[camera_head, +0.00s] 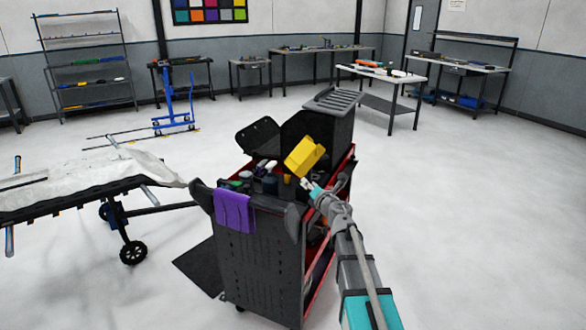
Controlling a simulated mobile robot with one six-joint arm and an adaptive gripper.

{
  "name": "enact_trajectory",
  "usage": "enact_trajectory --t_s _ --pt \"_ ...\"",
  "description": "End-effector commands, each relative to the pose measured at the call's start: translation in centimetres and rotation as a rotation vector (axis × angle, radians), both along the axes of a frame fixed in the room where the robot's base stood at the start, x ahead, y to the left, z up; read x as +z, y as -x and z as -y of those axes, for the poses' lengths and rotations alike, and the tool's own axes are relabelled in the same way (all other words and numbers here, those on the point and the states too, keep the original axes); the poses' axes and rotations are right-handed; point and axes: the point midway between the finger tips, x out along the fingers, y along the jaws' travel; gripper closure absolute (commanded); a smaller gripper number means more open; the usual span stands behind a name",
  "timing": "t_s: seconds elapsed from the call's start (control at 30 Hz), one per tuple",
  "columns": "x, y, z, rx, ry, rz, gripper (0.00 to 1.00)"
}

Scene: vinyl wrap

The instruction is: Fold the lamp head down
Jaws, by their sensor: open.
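A yellow, boxy head (305,157), which looks like the lamp head, stands tilted above the top of the dark tool cart (260,262). Its lower mount is hidden among the things on the cart. My gripper (305,183) is just below and to the right of the yellow head, at the end of my arm coming from the lower right. It is open, and nothing shows between its small fingers. I cannot tell whether it touches the yellow head.
A purple cloth (234,212) hangs on the cart's side. Bottles (270,183) stand on top, and a dark raised panel (318,128) is behind the yellow head. A covered wheeled stand (80,184) is at left. The floor at right is clear.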

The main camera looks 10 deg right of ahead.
Motion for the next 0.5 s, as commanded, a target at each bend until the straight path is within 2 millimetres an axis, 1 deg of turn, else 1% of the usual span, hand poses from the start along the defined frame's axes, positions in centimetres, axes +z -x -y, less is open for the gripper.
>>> enact_trajectory --t_s 0.17,0.27,0.5 --pt "0.0 -0.9 -0.2 -0.001 -0.001 0.000 0.51" --pt "0.0 -1.8 -0.4 -0.001 -0.001 0.000 0.51" --pt "0.0 -5.0 -1.3 0.000 -0.001 0.000 0.51"
